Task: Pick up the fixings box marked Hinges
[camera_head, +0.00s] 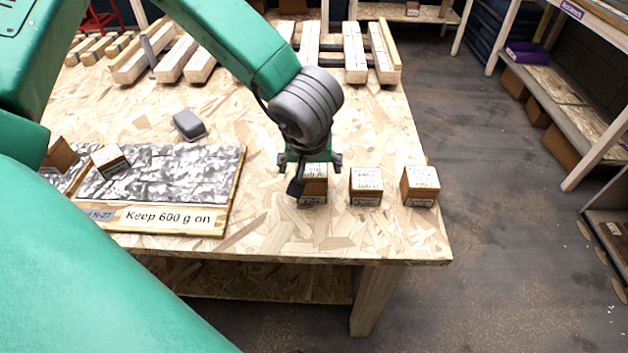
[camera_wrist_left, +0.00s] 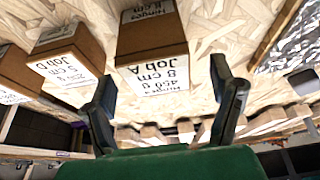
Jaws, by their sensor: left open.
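The box marked Hinges (camera_head: 316,197) is a small brown box with white labels on the wooden table, leftmost of three in a row in the head view. In the left wrist view its labels (camera_wrist_left: 153,50) read Hinges, 8 cm, Job A and 450 g. My left gripper (camera_head: 307,172) is over this box and partly hides it in the head view. The gripper also shows in the left wrist view (camera_wrist_left: 163,75), its two fingers apart, with the box's labelled end near the gap and nothing held. My right gripper is not in view.
A middle box (camera_head: 366,187), marked Job D, and a right box (camera_head: 420,187) stand close by, near the table's right edge. A mottled grey board (camera_head: 190,175) labelled Keep 600 g on bears a box (camera_head: 110,160). A grey object (camera_head: 188,125) and wooden beams (camera_head: 185,58) lie behind.

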